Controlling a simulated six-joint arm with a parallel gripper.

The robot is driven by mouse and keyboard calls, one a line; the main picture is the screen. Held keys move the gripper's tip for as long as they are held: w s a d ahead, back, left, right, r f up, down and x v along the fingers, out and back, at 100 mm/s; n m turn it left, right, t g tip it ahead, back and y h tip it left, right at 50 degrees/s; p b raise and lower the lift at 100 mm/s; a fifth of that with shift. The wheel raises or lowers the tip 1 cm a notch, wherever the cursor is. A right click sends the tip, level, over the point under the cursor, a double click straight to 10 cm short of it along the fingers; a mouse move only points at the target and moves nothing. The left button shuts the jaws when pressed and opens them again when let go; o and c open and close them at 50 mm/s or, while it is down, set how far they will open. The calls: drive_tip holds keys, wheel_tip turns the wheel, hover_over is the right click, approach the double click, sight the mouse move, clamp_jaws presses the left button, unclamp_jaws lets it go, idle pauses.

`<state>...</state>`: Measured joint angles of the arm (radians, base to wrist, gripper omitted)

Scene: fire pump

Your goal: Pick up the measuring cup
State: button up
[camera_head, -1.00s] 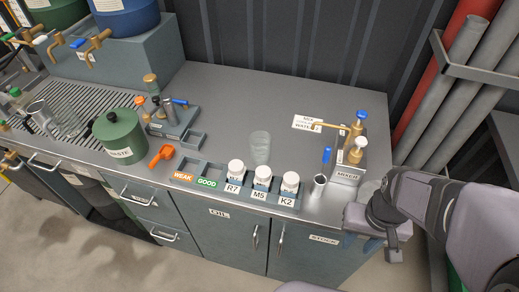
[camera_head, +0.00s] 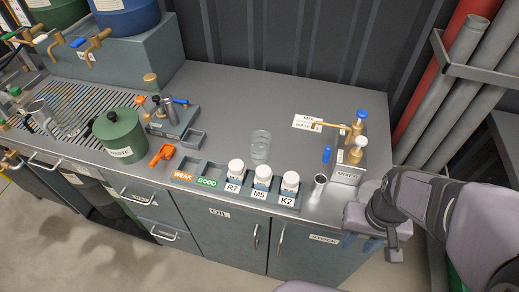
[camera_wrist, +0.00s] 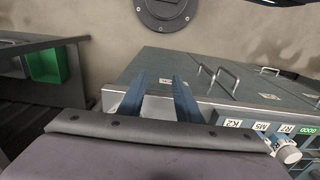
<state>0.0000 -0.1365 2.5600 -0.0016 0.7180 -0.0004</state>
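A clear glass cup (camera_head: 260,145), which looks like the measuring cup, stands upright on the grey counter (camera_head: 232,110), behind the row of white jars and left of the mixer. It is not visible in the wrist view. My gripper (camera_wrist: 157,82) is open, with its two blue fingers apart and nothing between them. In the head view my gripper (camera_head: 392,240) is at the right, in front of the counter's right end and well away from the cup.
White jars (camera_head: 263,178) stand in a labelled rack at the front edge. The mixer (camera_head: 348,160) with brass taps is at the right, beside a small metal cup (camera_head: 319,186). An orange scoop (camera_head: 162,153) and green waste pot (camera_head: 119,137) are left. The counter behind the glass is clear.

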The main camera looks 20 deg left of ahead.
drive_tip(key=o, duration=1.1)
